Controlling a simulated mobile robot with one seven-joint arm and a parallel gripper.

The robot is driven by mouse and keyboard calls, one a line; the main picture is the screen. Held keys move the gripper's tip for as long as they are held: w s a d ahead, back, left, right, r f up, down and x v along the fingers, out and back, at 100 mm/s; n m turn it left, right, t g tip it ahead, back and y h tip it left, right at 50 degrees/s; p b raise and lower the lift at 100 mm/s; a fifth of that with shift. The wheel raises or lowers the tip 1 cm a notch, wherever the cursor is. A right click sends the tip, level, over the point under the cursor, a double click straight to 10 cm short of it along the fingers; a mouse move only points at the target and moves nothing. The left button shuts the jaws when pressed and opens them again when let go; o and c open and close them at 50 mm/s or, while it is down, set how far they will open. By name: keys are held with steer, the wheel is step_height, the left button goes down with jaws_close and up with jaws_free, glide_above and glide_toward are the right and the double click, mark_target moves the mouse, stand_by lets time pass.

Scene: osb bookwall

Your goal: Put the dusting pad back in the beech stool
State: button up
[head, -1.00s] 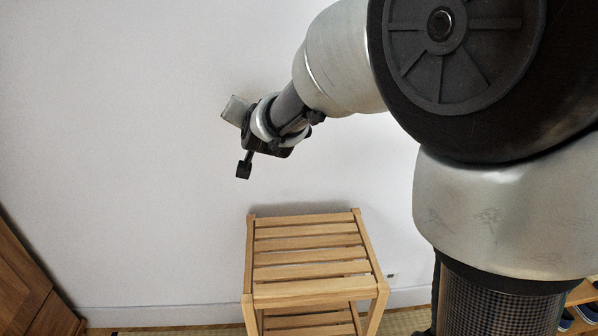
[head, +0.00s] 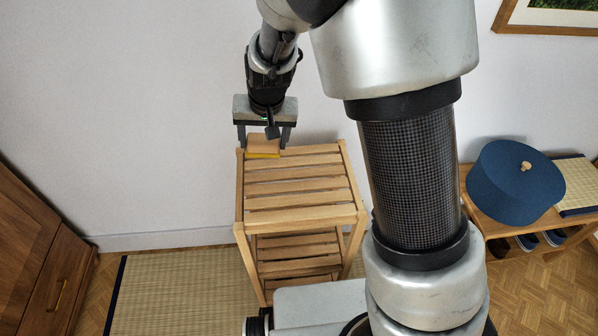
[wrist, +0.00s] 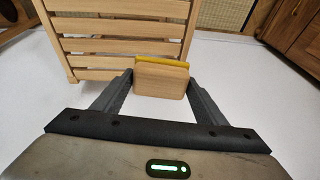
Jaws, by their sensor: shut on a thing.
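The dusting pad, a wooden block (head: 264,142) with a yellow underside, is between the fingers of my gripper (head: 265,143). In the wrist view the pad (wrist: 160,80) spans the space between the fingertips, and my gripper (wrist: 161,80) is shut on it. The beech stool (head: 300,200) has a slatted top and a lower slatted shelf. My gripper points down at the back left edge of the stool's top. The stool's slats also show in the wrist view (wrist: 115,28). I cannot tell whether the pad touches the stool.
A white wall (head: 150,110) stands close behind the stool. A wooden cabinet (head: 40,250) is at the left, and a tatami mat (head: 180,290) lies on the floor. At the right, a low wooden bench (head: 482,222) bears a round blue box (head: 515,185).

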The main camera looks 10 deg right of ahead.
steer(key=g+h+p, duration=0.1)
steer(key=g, duration=0.1)
glide_above(287, 195)
step_height(287, 195, down, 2)
steer(key=shift+n, duration=0.3)
steer(key=f, duration=0.4)
steer(key=s+f+b, duration=0.1)
steer(key=shift+f, duration=0.4)
steer(key=shift+w+f+b, duration=0.1)
steer(key=shift+f+b, duration=0.4)
steer(key=shift+f, duration=1.8)
steer(key=shift+f, duration=0.1)
steer(key=o, duration=0.5)
steer(key=shift+f, duration=0.1)
steer(key=o, duration=0.5)
steer(key=shift+c, duration=0.2)
